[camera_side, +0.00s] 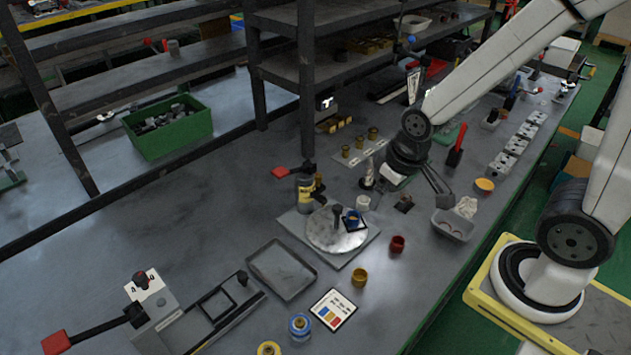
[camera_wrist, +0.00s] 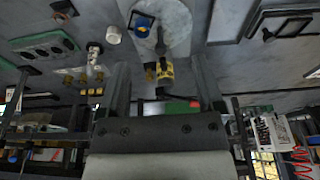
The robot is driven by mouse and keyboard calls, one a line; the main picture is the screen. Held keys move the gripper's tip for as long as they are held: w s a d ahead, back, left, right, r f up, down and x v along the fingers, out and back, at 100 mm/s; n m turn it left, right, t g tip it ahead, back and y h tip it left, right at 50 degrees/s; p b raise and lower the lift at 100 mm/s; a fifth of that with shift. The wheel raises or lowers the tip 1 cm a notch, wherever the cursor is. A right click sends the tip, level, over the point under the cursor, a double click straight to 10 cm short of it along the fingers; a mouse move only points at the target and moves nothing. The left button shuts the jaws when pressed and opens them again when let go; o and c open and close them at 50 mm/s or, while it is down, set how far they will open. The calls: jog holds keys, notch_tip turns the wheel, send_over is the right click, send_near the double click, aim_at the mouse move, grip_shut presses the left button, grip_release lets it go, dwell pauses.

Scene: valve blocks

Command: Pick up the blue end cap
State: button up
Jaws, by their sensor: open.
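The blue end cap (camera_side: 353,217) sits in a small black square frame on the round metal plate (camera_side: 325,236). It also shows near the top of the wrist view (camera_wrist: 143,22), with some yellow beside it. My gripper (camera_side: 410,187) is behind and to the right of the plate, apart from the cap. In the wrist view, the fingers of my gripper (camera_wrist: 162,75) are spread wide with nothing held between them. The cap lies beyond the fingertips there.
A white cap (camera_side: 363,202), a red cap (camera_side: 398,243) and a yellow cap (camera_side: 360,277) stand near the plate. A grey bin (camera_side: 452,225) lies right. An empty tray (camera_side: 282,269) lies in front.

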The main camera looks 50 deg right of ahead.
jog(key=m+t+y, duration=0.8)
jog(key=m+y, duration=0.1)
jog(key=m, duration=1.9)
send_near(357, 217)
jog(key=a, duration=0.3)
jog(key=shift+w+a+r, duration=0.15)
jog(key=shift+w+r, duration=0.1)
jog(key=shift+r, duration=0.15)
jog(key=shift+w+d+f+m+h, duration=0.1)
jog(key=shift+d+f+m+h, duration=0.1)
jog(key=shift+d+m+h, duration=0.15)
jog(key=shift+x, duration=1.3)
jog(key=shift+w, duration=0.15)
jog(key=shift+x, duration=2.5)
